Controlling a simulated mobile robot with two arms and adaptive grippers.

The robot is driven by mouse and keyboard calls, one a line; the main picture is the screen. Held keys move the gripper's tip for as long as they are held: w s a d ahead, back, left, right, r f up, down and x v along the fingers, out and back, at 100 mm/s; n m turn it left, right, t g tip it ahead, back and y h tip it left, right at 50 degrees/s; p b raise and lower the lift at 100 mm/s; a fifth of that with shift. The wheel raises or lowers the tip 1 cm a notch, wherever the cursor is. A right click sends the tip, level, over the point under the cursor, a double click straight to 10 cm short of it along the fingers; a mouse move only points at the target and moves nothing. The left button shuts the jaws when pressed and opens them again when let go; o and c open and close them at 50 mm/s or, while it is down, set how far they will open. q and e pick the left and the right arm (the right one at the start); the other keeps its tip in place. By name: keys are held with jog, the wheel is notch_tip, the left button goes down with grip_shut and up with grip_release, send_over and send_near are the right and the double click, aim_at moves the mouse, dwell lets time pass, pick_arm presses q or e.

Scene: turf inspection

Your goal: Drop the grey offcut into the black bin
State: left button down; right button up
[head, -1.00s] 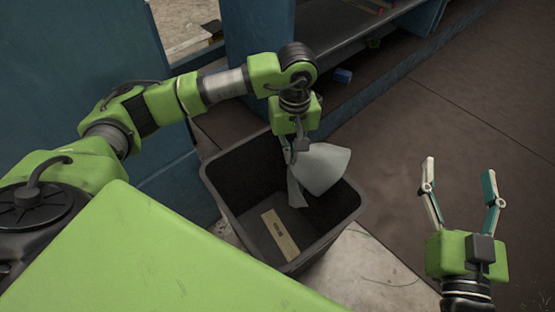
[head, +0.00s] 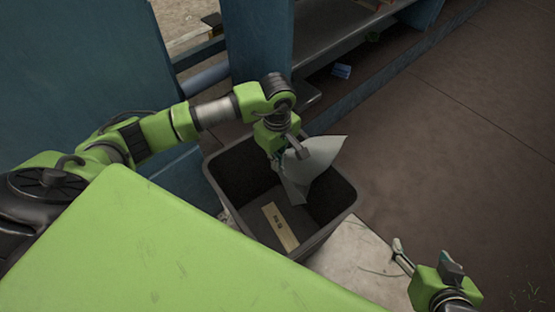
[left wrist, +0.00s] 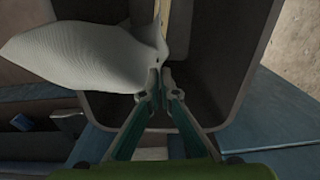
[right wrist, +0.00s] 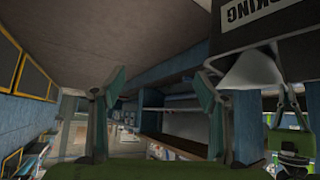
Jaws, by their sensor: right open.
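The black bin (head: 335,222) stands open on the floor in the middle of the head view, with a light wooden piece (head: 280,228) on its bottom. My left gripper (head: 283,166) points down over the bin's far side. It is shut on the grey offcut (head: 322,155), a pale bent sheet, partly inside the bin's mouth and partly above its rim. The left wrist view shows the offcut (left wrist: 90,55) pinched at the fingertips (left wrist: 160,85). My right gripper (head: 403,258) is empty and open at the lower right, its fingers (right wrist: 160,90) apart in the right wrist view.
A blue shelf unit (head: 345,50) stands behind the bin, with a small blue item (head: 342,71) on the floor by it. A blue panel (head: 90,60) is at the left. The brown floor (head: 450,150) to the right is clear.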

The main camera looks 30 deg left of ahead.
pick_arm(q)
jog(key=shift+f+b, duration=1.9)
jog(key=shift+f, duration=1.05)
pick_arm(e)
jog(key=w+a+r+t+y, duration=0.1)
jog(key=w+r+t, duration=0.3)
jog(key=r, duration=0.5)
jog(key=w+a+r+t+y, duration=0.2)
jog(key=r+t, duration=0.4)
jog(key=r, duration=0.3)
jog(key=shift+w+a+n, duration=0.3)
jog(key=shift+w+a, duration=0.5)
jog(key=shift+w, duration=0.35)
pick_arm(q)
jog(key=c, duration=2.7)
grip_release()
jog(key=shift+c, duration=0.2)
jog(key=o, duration=0.5)
jog(key=shift+o, duration=0.3)
jog(key=o, duration=0.5)
jog(key=shift+o, duration=0.2)
